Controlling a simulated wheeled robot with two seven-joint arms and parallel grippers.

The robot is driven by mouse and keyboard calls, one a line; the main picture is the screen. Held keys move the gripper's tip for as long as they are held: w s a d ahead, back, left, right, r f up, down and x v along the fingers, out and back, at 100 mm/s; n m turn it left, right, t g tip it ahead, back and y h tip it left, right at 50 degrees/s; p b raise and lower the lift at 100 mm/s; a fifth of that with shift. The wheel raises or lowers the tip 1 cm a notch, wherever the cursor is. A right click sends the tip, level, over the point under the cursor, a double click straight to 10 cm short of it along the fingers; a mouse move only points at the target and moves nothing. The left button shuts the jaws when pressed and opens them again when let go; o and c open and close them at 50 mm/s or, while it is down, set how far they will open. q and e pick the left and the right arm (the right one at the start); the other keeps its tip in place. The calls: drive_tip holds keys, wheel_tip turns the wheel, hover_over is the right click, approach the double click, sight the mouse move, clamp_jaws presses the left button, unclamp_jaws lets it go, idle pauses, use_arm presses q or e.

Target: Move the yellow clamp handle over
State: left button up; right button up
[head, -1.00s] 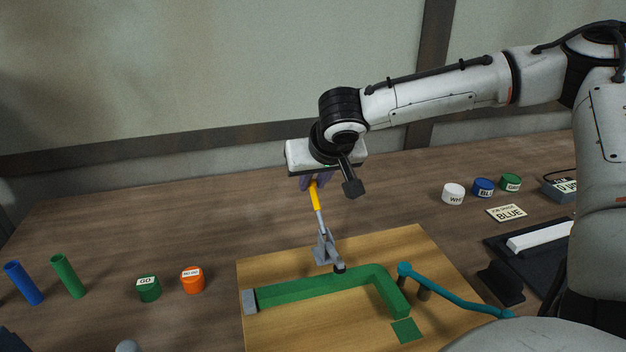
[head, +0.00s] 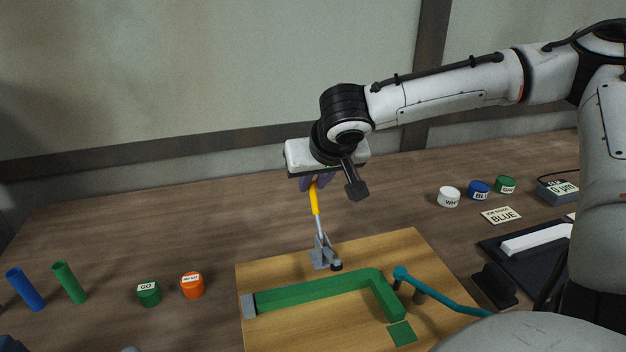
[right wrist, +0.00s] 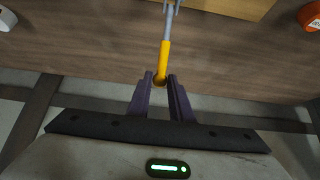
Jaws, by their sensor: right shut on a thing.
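The yellow clamp handle (head: 314,200) stands nearly upright, tilted slightly left, on a grey metal clamp (head: 321,252) at the back edge of the wooden board (head: 410,250). My right gripper (head: 317,183) is shut on the top end of the handle. In the right wrist view the yellow handle (right wrist: 164,62) reaches down between the two purple fingers (right wrist: 161,84). The clamp's dark tip (head: 336,266) is close to the green bent part (head: 320,288); I cannot tell if they touch. My left gripper is not in view.
A teal bar (head: 440,291) lies across the board's right side. Green (head: 149,293) and orange (head: 192,285) pots and blue (head: 25,288) and green (head: 69,282) tubes stand left.

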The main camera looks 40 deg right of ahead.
drive_tip(key=shift+p+v, duration=0.45)
drive_tip(key=shift+v, duration=0.55)
drive_tip(key=shift+s+a, duration=0.35)
drive_tip(key=shift+s, duration=0.3)
drive_tip(key=shift+r, duration=0.1)
drive_tip(key=shift+s+a+r+p, duration=0.3)
drive_tip(key=shift+s+p, duration=0.15)
drive_tip(key=shift+s, duration=0.15)
drive_tip(key=shift+s+a+r, duration=0.2)
drive_tip(key=shift+s+a, duration=0.25)
drive_tip(key=shift+s, duration=0.3)
drive_tip(key=shift+s+a+r+p, duration=0.1)
drive_tip(key=shift+s+a+p, duration=0.15)
drive_tip(key=shift+s, duration=0.35)
drive_tip(key=shift+s+a+p, duration=0.1)
drive_tip(key=shift+s+a, duration=0.25)
drive_tip(key=shift+s, duration=0.2)
drive_tip(key=o, duration=0.9)
drive_tip(key=shift+c, duration=0.2)
